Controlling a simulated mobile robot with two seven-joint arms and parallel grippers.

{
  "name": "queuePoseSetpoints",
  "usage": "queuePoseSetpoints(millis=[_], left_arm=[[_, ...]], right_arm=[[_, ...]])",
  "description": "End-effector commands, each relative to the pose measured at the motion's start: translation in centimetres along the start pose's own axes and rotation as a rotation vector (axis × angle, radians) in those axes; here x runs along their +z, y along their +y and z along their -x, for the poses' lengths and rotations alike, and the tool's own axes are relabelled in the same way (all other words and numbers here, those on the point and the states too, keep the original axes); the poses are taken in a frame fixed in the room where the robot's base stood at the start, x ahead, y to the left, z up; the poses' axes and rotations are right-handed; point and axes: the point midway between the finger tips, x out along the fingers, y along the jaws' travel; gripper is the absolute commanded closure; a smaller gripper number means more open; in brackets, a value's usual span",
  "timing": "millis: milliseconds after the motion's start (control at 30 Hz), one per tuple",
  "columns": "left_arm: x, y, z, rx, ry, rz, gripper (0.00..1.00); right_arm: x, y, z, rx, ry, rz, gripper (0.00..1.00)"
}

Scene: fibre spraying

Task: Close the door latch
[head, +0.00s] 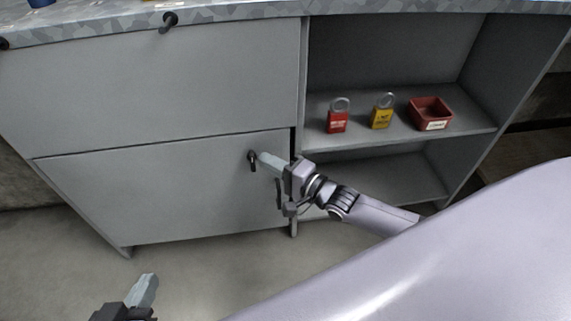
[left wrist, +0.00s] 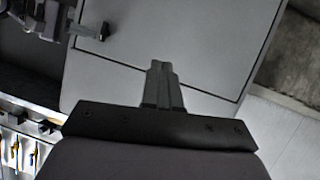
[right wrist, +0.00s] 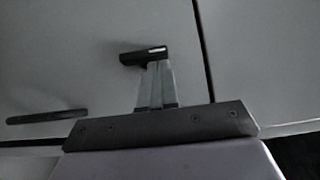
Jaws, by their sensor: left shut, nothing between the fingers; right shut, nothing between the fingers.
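The grey lower cabinet door (head: 150,190) looks flush with the cabinet front. Its small black latch (head: 252,161) is near the upper right corner. A dark bar handle (head: 279,194) sits below it near the door's right edge. My right gripper (head: 264,158) is shut, its tips at the latch. In the right wrist view the latch (right wrist: 143,55) lies across the fingertips and seems to touch them; the bar handle (right wrist: 46,117) is at left. My left gripper (head: 147,283) is shut and empty, low in front of the door. The left wrist view also shows the latch (left wrist: 104,31).
Open shelves to the right hold a red padlock (head: 337,121), a yellow padlock (head: 382,116) and a red bin (head: 430,111). Another black latch (head: 168,21) is at the top panel under the speckled worktop (head: 240,10). The floor before the cabinet is clear.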

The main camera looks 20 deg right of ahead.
Motion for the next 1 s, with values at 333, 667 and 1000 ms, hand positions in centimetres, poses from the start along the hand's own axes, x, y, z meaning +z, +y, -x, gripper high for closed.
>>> queuePoseSetpoints(millis=[333, 667, 1000], left_arm=[[-0.1, 0.0, -0.1, 0.001, 0.003, 0.006, 1.00], [-1.1, -0.3, 0.4, -0.021, 0.004, -0.024, 1.00], [-0.4, -1.4, 1.3, -0.065, -0.028, -0.075, 1.00]], right_arm=[[0.3, -0.1, -0.3, 0.000, 0.000, 0.001, 1.00], [0.4, -0.5, -0.4, 0.023, 0.000, 0.025, 1.00], [0.5, -0.5, -0.4, 0.059, 0.000, 0.059, 1.00]])
